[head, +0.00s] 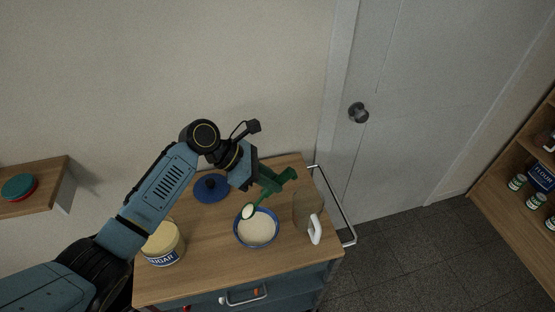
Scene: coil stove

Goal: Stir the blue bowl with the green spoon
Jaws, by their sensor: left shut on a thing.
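The blue bowl (256,243) stands on the wooden cart top and holds a pale cream content. The green spoon (262,200) is held by my left gripper (270,180), which is shut on it. The spoon slants down to the left, and its pale-filled head is at the bowl's upper left rim. I cannot tell whether the spoon head touches the bowl or its content. The left gripper is above and slightly right of the bowl. My right gripper is not in view.
A sugar canister (163,246) stands at the left of the cart top (205,262). A dark blue lid (208,190) lies behind the bowl. A clear pitcher with a white handle (314,230) stands close to the bowl's right. A metal rail (337,205) runs along the cart's right side.

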